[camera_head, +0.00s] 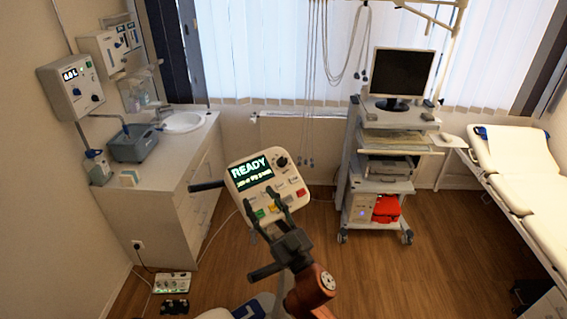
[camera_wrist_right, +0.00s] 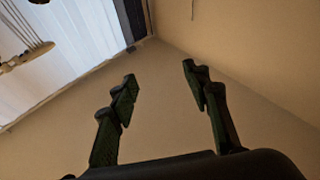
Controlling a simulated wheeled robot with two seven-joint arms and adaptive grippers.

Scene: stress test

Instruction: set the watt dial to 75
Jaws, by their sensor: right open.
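The exercise bike's console (camera_head: 237,179) is a pale panel with a screen reading "READY" and a smaller line too blurred to read. A round black dial (camera_head: 282,161) sits at its upper right; its setting is too small to read. Coloured buttons line the lower part. My right gripper (camera_head: 259,200) is open and empty in front of the console's lower part, below the dial; I cannot tell if it touches. In the right wrist view its two fingers (camera_wrist_right: 160,85) stand wide apart against a bare wall, with no dial between them. My left gripper is not in view.
A trolley (camera_head: 374,185) with a monitor (camera_head: 402,75) stands behind on the right, with a white couch (camera_head: 520,175) beyond. A cabinet with a sink (camera_head: 183,122) and a wall unit (camera_head: 71,84) are on the left. Floor between is mostly clear.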

